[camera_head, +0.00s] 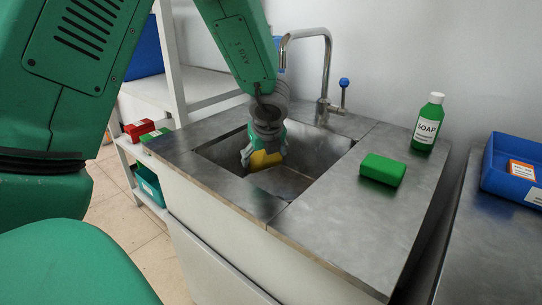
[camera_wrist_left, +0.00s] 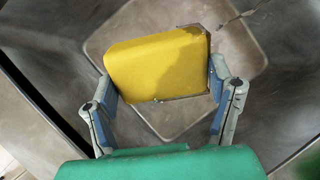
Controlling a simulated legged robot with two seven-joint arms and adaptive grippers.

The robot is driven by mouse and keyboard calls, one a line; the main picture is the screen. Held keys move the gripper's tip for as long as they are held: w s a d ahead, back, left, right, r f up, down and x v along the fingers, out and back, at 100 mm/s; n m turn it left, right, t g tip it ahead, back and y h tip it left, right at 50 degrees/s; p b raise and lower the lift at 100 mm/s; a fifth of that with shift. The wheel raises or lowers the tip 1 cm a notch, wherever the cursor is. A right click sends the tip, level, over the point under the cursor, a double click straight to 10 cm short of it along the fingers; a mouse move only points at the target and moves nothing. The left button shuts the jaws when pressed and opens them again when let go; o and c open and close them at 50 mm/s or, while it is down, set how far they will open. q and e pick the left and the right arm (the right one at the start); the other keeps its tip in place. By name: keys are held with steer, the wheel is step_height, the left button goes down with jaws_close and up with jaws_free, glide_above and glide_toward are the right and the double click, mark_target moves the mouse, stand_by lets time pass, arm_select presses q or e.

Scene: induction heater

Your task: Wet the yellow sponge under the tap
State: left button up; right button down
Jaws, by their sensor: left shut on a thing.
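The yellow sponge (camera_head: 266,161) is down inside the steel sink basin (camera_head: 318,150). My left gripper (camera_head: 262,148) is shut on it, and the arm reaches in from above. In the left wrist view the sponge (camera_wrist_left: 155,65) sits between the two fingers of the gripper (camera_wrist_left: 163,84), tilted. A darker brownish patch shows at its right end. The tap (camera_head: 326,70) stands at the back of the sink, with its spout mouth near my forearm. A thin irregular streak shows beside the sponge's right end in the wrist view; I cannot tell whether it is water.
A blue-knobbed lever (camera_head: 344,83) is beside the tap. A green sponge (camera_head: 382,169) and a green soap bottle (camera_head: 428,122) stand on the right counter. A blue bin (camera_head: 512,185) is farther right. Red (camera_head: 139,129) and green blocks lie left of the sink.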

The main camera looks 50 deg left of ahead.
mark_target(255, 166)
arm_select(q)
steer(key=shift+s+d+f+b, duration=0.1)
steer(key=shift+s+d+b, duration=0.1)
steer(key=shift+s+b, duration=0.35)
steer(key=shift+s+d+b, duration=0.15)
steer(key=shift+s+b, duration=0.05)
steer(key=shift+s, duration=0.6)
steer(key=shift+s+d, duration=0.2)
steer(key=shift+s, duration=0.45)
